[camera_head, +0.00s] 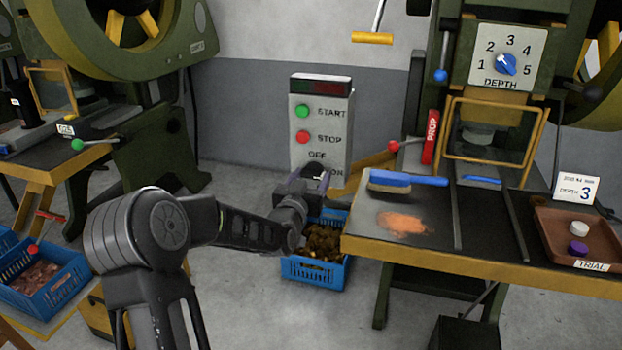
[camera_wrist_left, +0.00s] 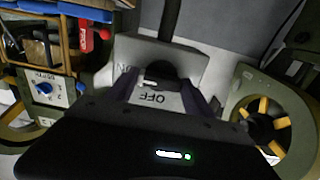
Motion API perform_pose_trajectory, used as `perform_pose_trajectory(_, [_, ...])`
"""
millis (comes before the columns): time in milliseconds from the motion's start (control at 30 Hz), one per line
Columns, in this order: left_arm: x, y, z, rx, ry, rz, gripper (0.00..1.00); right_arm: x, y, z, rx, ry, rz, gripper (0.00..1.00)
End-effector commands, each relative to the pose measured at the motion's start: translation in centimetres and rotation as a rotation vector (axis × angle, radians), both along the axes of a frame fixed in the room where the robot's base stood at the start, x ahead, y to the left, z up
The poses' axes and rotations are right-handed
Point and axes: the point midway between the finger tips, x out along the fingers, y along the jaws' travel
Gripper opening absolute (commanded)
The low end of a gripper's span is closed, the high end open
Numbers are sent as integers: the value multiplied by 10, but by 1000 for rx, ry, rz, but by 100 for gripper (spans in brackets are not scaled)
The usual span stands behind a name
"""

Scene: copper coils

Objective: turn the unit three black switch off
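A grey control box (camera_head: 321,120) stands by the wall in the head view, with a green START button (camera_head: 302,111), a red STOP button (camera_head: 302,137) and OFF and ON labels below. My left gripper (camera_head: 318,176) is at the lower part of this box and hides the switch there. In the left wrist view, the box appears upside down, with the OFF label (camera_wrist_left: 152,98) between my fingers. A dark rounded part, seemingly the black switch (camera_wrist_left: 158,70), lies between the fingertips, which look apart. Contact is unclear. My right gripper is not in view.
A blue crate (camera_head: 316,273) of copper-coloured pieces stands below my left gripper. A press bench (camera_head: 400,250) with a blue brush (camera_head: 408,180) is close on the right. Another blue crate (camera_head: 45,288) is at the left. A red PROP bar (camera_head: 431,137) stands on the press.

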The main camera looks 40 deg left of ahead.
Motion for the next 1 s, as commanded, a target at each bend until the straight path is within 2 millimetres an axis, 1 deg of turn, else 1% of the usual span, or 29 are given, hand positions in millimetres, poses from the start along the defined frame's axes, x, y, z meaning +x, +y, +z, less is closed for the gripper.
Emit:
perform_pose_trajectory(33, [0, 0, 0, 0, 0, 0, 55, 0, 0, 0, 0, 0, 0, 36])
perform_pose_trajectory(67, [0, 0, 0, 0, 0, 0, 53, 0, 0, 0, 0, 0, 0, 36])
perform_pose_trajectory(500, [0, 0, 0, 0, 0, 0, 17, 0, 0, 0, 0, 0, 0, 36])
perform_pose_trajectory(767, [0, 0, 0, -13, -5, 0, 17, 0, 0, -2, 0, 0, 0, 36])
perform_pose_trajectory(1000, [0, 0, -1, -85, -32, 0, 17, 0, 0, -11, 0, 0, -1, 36])
